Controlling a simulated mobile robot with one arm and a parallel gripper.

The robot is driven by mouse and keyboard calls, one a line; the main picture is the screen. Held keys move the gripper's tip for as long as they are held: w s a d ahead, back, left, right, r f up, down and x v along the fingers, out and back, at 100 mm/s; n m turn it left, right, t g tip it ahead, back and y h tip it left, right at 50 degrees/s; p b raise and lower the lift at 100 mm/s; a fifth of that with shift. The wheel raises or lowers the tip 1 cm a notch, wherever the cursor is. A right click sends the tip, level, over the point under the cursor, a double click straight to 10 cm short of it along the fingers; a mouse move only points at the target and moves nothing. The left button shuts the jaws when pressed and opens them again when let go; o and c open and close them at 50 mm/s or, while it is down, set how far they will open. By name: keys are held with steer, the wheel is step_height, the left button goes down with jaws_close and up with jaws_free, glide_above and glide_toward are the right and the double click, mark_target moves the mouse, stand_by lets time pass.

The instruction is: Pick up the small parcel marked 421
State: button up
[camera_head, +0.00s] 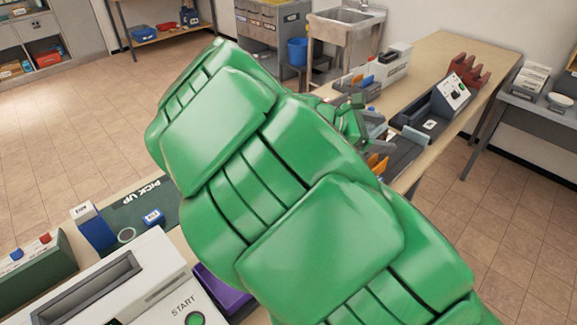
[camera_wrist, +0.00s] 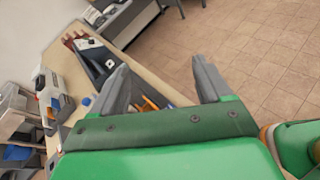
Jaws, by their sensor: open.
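My gripper (camera_wrist: 160,66) is open in the wrist view, with two grey fingers apart and nothing between them. It points out past the bench edge and over the floor. In the head view my green arm covers the middle, and the gripper is mostly hidden behind it at the upper right. A small blue parcel (camera_head: 153,216) with a white label lies on the dark PICK UP mat (camera_head: 124,212) at the lower left, well away from my gripper. A taller blue box (camera_head: 93,228) with a white label stands beside it. I cannot read 421 on either label.
A white machine with a START button (camera_head: 194,319) stands at the front left, beside a dark green box (camera_head: 37,270). The wooden bench (camera_head: 443,56) holds a grey device (camera_head: 436,107) and a red hand-like object (camera_head: 468,72). A sink (camera_head: 343,17) stands behind. The tiled floor at left is clear.

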steer(key=w+a+f+n+t, duration=0.25)
steer(key=w+a+n, duration=0.2)
steer(key=a, duration=0.35)
steer(key=w+a+f+n+t, duration=0.25)
steer(key=w+a+t, duration=0.2)
steer(key=a, duration=0.35)
steer(key=a+f+n+y, duration=0.1)
steer(key=a+f, duration=0.2)
steer(key=f, duration=0.2)
steer(key=w+a+f+n+y, duration=0.1)
steer(key=a+f+y, duration=0.1)
steer(key=f, duration=0.4)
steer(key=w+a+f+n+y, duration=0.1)
steer(key=a+f, duration=0.3)
steer(key=f, duration=0.2)
steer(key=shift+w+a+y, duration=0.15)
steer(key=shift+a+y, duration=0.2)
steer(key=shift+y, duration=0.05)
steer(key=shift+x, duration=1.3)
steer(key=shift+w+r+x, duration=0.1)
steer(key=shift+r+x, duration=0.05)
steer(key=shift+x, duration=1.15)
steer(key=shift+w+r+x, duration=0.15)
steer(key=shift+x, duration=1.15)
steer(key=c, duration=1.1)
